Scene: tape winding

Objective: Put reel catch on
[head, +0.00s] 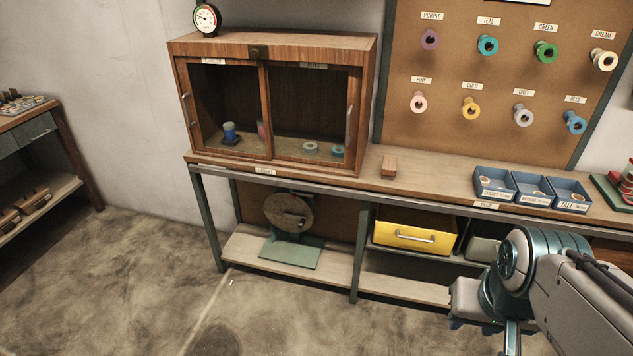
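A round brown reel (280,204) stands upright on a green base (291,252) on the lower shelf under the bench, left of centre. A small light-coloured piece lies across the reel's face; I cannot tell if it is the catch or how it is set. My gripper (472,327) is at the lower right, in front of the bench and well to the right of the reel. Its fingertips are small and partly hidden, so its opening and any held thing cannot be made out.
A wooden cabinet (271,44) with glazed doors stands on the bench (429,189). A yellow drawer (394,236) is right of the reel. Blue trays (494,195) sit on the bench right. Tape spools hang on the pegboard (455,130). The floor (130,290) at left is clear.

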